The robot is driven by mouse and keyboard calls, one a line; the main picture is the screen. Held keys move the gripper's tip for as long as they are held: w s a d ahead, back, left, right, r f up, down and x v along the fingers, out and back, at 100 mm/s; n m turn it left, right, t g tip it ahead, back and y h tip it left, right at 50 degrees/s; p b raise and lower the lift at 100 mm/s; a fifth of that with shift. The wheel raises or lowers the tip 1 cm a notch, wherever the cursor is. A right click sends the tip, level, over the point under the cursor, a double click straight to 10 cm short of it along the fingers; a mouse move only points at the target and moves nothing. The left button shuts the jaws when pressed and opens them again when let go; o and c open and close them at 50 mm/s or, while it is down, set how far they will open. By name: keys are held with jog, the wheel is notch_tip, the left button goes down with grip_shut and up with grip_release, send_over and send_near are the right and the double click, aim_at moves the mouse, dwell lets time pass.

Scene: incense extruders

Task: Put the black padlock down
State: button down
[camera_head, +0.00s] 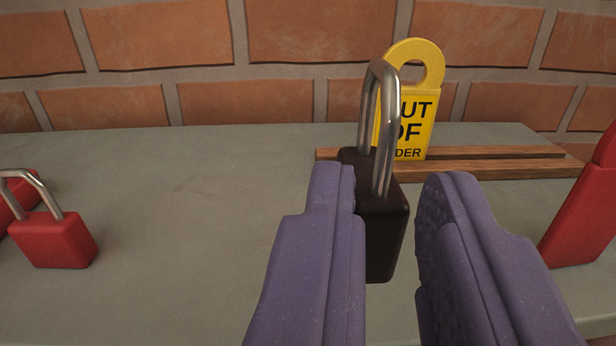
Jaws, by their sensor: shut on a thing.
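The black padlock (387,232) is upright in the middle of the view, its silver shackle pointing up. It is between the two purple fingers of my gripper (390,185), which is shut on it. The left finger overlaps its left side. A strip of grey surface shows between the padlock and the right finger in the picture. The padlock is above or on the grey tabletop (200,205); I cannot tell whether its base touches. The fingers hide part of its lower left body.
A yellow tag (421,105) with black lettering stands in a slotted wooden rack (500,163) behind the padlock. A red padlock (55,240) is at the left, with another red thing partly behind it. A red object (585,205) is at the right edge. The left-middle tabletop is clear. A brick wall stands behind.

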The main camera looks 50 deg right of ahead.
jog(key=f, duration=0.1)
jog(key=w+d+f+b, duration=0.1)
jog(key=w+f+b, duration=0.1)
jog(key=shift+w+d+f, duration=0.1)
jog(key=shift+d+f, duration=0.25)
jog(key=shift+f+b, duration=0.45)
jog(key=shift+f, duration=0.2)
jog(key=c, duration=1)
grip_release()
